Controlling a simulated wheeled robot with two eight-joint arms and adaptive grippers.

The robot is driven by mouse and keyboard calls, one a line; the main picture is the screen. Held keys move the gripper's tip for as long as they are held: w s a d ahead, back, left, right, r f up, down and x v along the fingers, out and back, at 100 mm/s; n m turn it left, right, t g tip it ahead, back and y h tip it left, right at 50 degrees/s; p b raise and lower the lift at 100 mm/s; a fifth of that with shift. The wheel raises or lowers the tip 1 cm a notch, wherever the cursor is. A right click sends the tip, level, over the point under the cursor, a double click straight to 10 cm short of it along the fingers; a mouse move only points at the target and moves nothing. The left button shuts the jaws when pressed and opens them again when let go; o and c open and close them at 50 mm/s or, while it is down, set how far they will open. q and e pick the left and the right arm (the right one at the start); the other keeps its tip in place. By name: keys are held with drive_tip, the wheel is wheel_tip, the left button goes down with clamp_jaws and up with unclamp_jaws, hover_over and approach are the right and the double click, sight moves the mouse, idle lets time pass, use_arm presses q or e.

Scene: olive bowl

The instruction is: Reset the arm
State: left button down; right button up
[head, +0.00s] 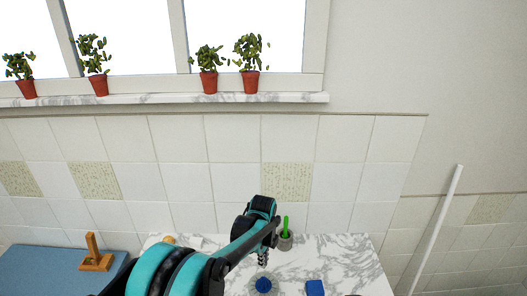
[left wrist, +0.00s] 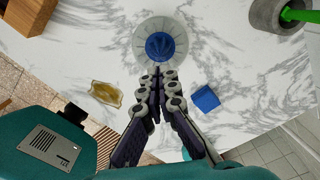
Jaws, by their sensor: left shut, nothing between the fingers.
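My left gripper (left wrist: 157,78) is shut and empty in the left wrist view. Its fingertips lie over the near rim of a clear round bowl (left wrist: 140,48) that holds a blue ridged piece (left wrist: 160,45); I cannot tell whether they touch. In the head view the left gripper (head: 263,258) hangs over the marble counter, with the blue piece (head: 263,284) just below it. My left arm comes in from the lower left. My right gripper is in neither view.
A blue block (left wrist: 205,98) lies right of the fingers. An olive-yellow dish (left wrist: 106,93) lies to the left. A grey pot (head: 285,242) with a green stick stands behind. A wooden item (head: 96,262) sits on the blue counter (head: 40,275). Potted plants (head: 209,80) line the windowsill.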

use_arm(q)
drive_tip(key=s+a+r+n+t+b, duration=0.3)
drive_tip(key=s+a+r+n+b, duration=0.2)
drive_tip(key=s+a+n+b, duration=0.5)
drive_tip(key=s+a+f+n+t+b, duration=0.2)
drive_tip(key=s+a+f+n, duration=0.2)
drive_tip(key=s+n, duration=0.3)
drive_tip(key=s+a+f+n+t+b, duration=0.2)
drive_tip(key=s+a+f+n+b, duration=0.1)
drive_tip(key=s+n, duration=0.3)
drive_tip(key=shift+s+a+f+n+b, duration=0.35)
drive_tip(key=shift+n, duration=0.05)
